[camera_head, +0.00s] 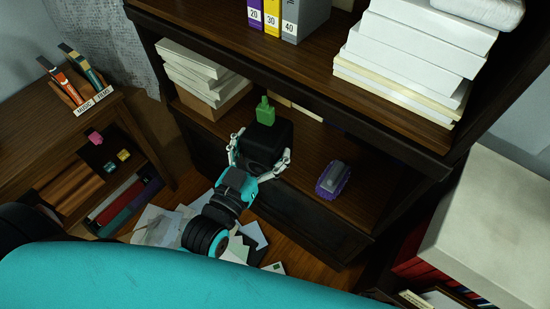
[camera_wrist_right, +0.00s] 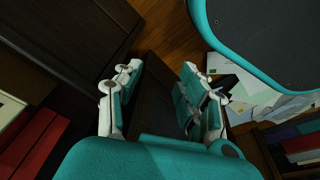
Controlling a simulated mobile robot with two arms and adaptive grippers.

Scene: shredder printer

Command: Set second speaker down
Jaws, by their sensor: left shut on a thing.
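The speaker, a black box (camera_head: 265,150), is at the lower shelf (camera_head: 304,139) of the dark bookcase in the head view. My left gripper (camera_head: 260,152) is shut on it, with a pale finger on each side. I cannot tell whether the box's underside touches the shelf. The second speaker of the pair is not distinguishable. My right gripper (camera_wrist_right: 160,70) shows in the right wrist view, with its fingers apart and nothing between them. It is out of sight in the head view.
A green object (camera_head: 265,111) shows just behind the black box. A purple and grey object (camera_head: 333,179) lies to the right on the same shelf. White stacks (camera_head: 203,76) stand to the left. Papers (camera_head: 158,225) litter the floor. The shelf between the box and purple object is clear.

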